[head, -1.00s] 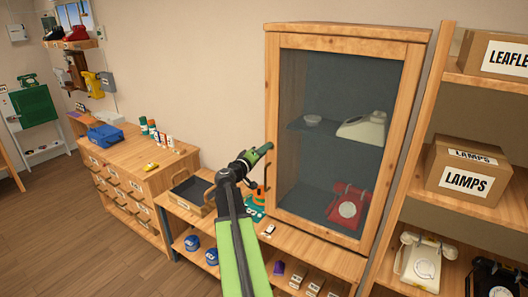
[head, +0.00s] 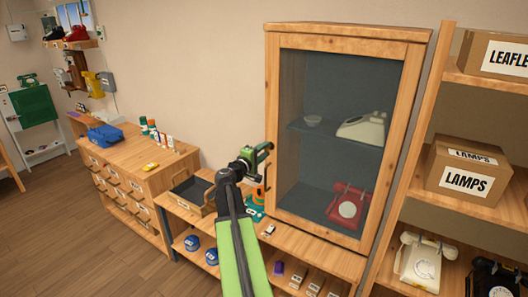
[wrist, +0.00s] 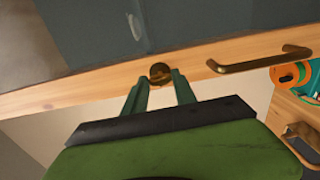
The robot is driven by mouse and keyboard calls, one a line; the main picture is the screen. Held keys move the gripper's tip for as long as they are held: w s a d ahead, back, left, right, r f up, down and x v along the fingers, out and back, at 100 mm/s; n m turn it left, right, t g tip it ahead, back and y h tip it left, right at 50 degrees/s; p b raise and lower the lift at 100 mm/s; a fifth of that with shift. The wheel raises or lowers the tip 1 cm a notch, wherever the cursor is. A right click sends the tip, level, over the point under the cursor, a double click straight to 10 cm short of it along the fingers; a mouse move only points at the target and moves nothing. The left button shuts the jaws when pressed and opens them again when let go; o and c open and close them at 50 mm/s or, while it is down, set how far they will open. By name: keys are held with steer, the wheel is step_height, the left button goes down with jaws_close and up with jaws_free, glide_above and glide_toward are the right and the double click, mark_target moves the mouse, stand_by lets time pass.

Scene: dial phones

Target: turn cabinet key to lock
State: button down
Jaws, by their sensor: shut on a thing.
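The wooden cabinet (head: 347,40) stands upright with its glass door closed. A white phone (head: 362,127) and a red phone (head: 348,205) show inside. A round brass key (wrist: 160,73) sits at the edge of the door frame in the wrist view. My gripper (head: 268,153) is at the left edge of the door, and in the wrist view its green fingers (wrist: 161,84) are shut on the key from both sides. The key is hidden in the head view. The brass door handle (wrist: 260,60) is to the right of the key in the wrist view.
The low bench (head: 292,246) under the cabinet holds a dark tray (head: 190,196) and small items. An orange and teal thing (wrist: 290,77) is near the handle in the wrist view. A shelf with boxes (head: 468,175) stands to the right.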

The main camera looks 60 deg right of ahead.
stand_by(0.3)
steer(key=c, duration=1)
jaws_free()
steer(key=a, duration=1.7)
steer(key=shift+a, duration=0.2)
steer(key=shift+w, duration=0.1)
